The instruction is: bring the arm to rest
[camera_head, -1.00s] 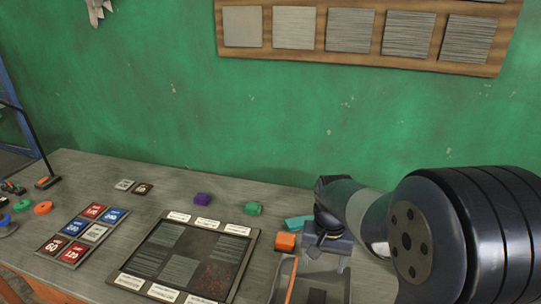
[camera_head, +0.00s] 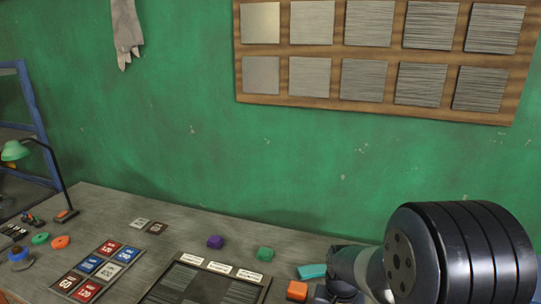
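My arm enters at the lower right in the head view, with a large dark round joint in front and a paler link behind it. The arm hangs over the right part of the grey workbench (camera_head: 196,220). My gripper is not visible; the lower picture edge and my own arm cut off that area. An orange block (camera_head: 297,290) and a teal block (camera_head: 312,271) lie on the bench just left of the arm.
A purple block (camera_head: 215,241) and a green block (camera_head: 264,254) stand behind a dark labelled board (camera_head: 175,277). Coloured cards (camera_head: 98,268) lie left of it. A green lamp (camera_head: 16,150) stands far left. A sample board (camera_head: 383,108) hangs on the green wall.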

